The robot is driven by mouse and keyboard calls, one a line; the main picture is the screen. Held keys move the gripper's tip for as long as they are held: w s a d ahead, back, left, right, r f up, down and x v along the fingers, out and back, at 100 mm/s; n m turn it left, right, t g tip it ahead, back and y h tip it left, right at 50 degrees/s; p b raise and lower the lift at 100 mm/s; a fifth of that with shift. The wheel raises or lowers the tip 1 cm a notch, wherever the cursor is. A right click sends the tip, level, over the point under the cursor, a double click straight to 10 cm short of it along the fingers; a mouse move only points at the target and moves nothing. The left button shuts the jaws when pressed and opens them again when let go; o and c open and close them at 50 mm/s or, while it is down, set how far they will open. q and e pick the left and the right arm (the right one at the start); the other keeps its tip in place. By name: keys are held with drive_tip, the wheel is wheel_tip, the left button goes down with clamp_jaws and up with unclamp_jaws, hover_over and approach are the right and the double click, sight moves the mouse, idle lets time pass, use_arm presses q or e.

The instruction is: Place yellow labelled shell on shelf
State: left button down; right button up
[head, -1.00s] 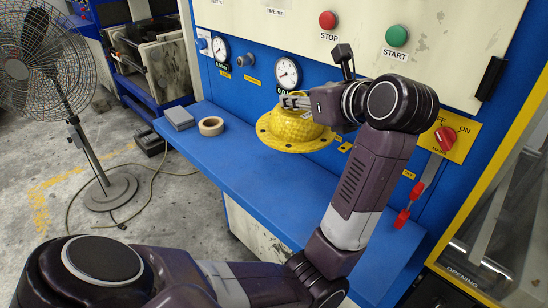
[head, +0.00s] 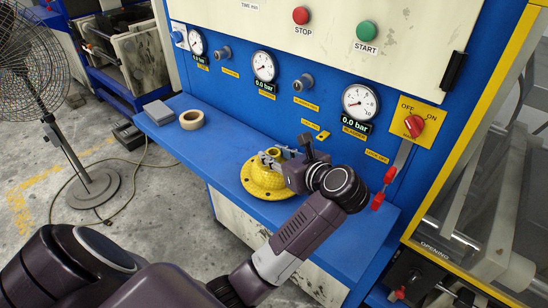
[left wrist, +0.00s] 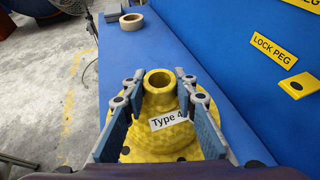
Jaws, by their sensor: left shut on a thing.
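The yellow shell (head: 256,187) is upright, with a wide round flange and a narrow open neck. It is on or very close above the blue shelf (head: 218,141); I cannot tell whether the flange touches. In the left wrist view the shell (left wrist: 148,147) bears a white label (left wrist: 168,120) reading "Type 4". My left gripper (head: 270,157) is shut on the shell's neck, with one finger on each side, as the left wrist view (left wrist: 158,88) also shows. My right gripper is in neither view.
A tape roll (head: 192,120) and a grey box (head: 158,112) lie at the shelf's left end. The blue press panel with gauges (head: 265,66) rises behind the shelf. A yellow peg tag (left wrist: 297,85) sits on it. A fan (head: 40,95) stands on the floor at left.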

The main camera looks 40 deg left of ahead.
use_arm(q)
drive_tip(key=shift+f, duration=1.05)
drive_tip(key=c, duration=1.5)
unclamp_jaws()
drive_tip(key=shift+c, duration=0.2)
